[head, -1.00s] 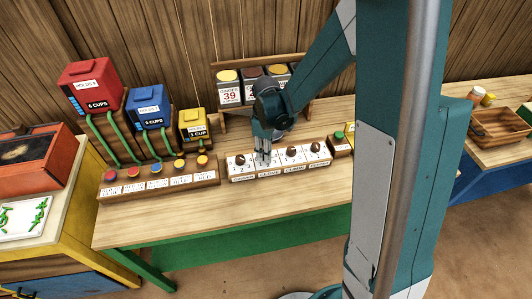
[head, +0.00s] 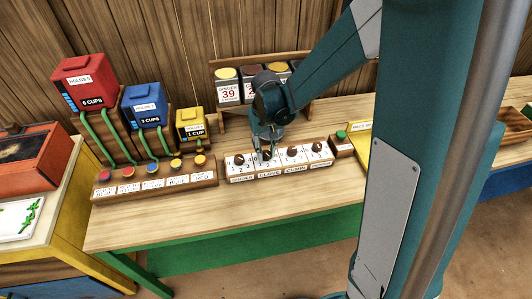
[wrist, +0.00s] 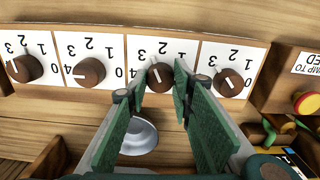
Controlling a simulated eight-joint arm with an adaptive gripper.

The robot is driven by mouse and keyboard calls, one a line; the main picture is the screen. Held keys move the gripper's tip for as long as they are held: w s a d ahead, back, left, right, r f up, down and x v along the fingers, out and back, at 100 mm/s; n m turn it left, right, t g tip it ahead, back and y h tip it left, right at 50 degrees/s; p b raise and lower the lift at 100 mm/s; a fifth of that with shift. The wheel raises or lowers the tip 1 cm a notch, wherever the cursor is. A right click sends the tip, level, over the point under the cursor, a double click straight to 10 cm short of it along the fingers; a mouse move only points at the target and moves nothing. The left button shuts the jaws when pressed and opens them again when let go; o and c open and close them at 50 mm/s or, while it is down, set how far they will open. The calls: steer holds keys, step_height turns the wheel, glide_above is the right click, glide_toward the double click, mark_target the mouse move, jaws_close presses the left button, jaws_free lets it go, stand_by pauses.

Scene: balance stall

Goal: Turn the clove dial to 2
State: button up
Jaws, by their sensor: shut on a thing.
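The clove dial (wrist: 160,77) is a round brown knob with a white pointer line on a white numbered panel. In the wrist view the panel is upside down, and the pointer leans up and left, between the 2 and the 3. My gripper (wrist: 159,88) has its green-padded fingers on either side of this knob, shut on it. In the head view my gripper (head: 265,153) stands over the clove panel (head: 270,173), second from the left, and partly hides the knob there.
The ginger dial (wrist: 229,82) and cumin dial (wrist: 86,72) sit close on either side. A button box (head: 155,183) lies left of the dials, and a green-button box (head: 342,147) right. Spice jars (head: 227,88) stand behind. The table front (head: 230,215) is clear.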

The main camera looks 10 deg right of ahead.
mark_target(266, 153)
steer(key=m+b, duration=0.1)
steer(key=m, duration=0.3)
steer(key=shift+m, duration=0.4)
steer(key=o, duration=0.9)
steer(key=shift+r, duration=0.15)
steer(key=shift+r, duration=5.85)
